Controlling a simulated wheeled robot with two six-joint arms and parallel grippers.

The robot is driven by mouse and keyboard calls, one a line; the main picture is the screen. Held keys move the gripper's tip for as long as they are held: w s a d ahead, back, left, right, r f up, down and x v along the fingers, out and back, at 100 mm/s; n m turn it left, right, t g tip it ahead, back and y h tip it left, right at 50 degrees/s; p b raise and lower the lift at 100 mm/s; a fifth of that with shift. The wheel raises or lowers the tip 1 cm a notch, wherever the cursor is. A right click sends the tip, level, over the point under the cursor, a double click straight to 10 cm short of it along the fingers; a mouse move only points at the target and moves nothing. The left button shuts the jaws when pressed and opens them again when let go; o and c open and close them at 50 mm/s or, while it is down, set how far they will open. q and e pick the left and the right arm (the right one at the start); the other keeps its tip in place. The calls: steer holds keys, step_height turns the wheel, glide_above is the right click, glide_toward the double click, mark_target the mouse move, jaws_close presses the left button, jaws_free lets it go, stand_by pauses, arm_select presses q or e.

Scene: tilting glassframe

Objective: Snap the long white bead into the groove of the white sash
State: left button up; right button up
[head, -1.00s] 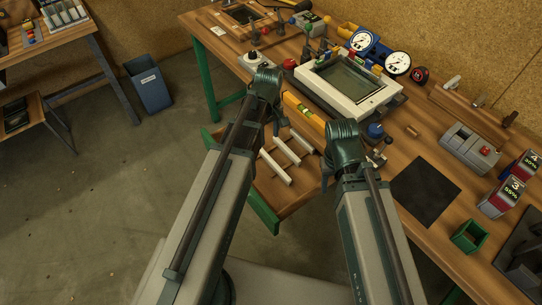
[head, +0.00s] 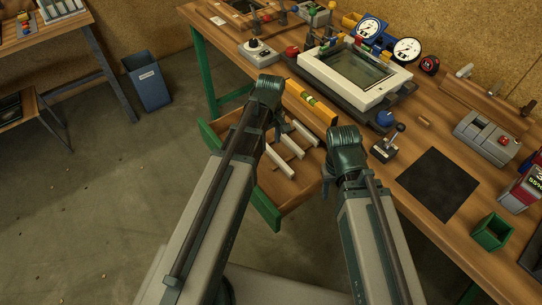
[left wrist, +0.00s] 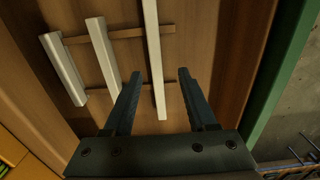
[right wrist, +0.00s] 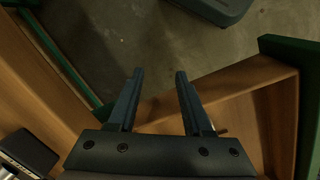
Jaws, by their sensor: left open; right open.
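The white sash (head: 388,94) lies on a dark base on the workbench, framing a greenish pane. Several pale strips lie in the open drawer. The longest white bead (left wrist: 154,55) is nearest the green drawer front in the left wrist view; it also shows in the head view (head: 281,164). My left gripper (left wrist: 160,75) is open above the drawer, with the long bead seen between its fingers but not gripped. My right gripper (right wrist: 158,73) is open and empty, over the drawer's edge with floor beyond. Its tips are small in the head view (head: 327,187).
Two shorter strips (left wrist: 66,72) (left wrist: 102,62) lie beside the long bead on wooden crosspieces. The green drawer front (head: 265,208) stands near my arms. A yellow level (head: 311,102) lies along the bench edge. A dark mat (head: 438,184) is bare at the right.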

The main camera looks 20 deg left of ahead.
mark_target(271, 150)
arm_select(q)
steer(key=shift+w+f+b, duration=0.2)
steer(key=shift+f+b, duration=1.15)
steer(key=shift+w+f+b, duration=0.2)
steer(key=shift+f+b, duration=1.1)
steer(key=shift+r, duration=0.1)
jaws_close()
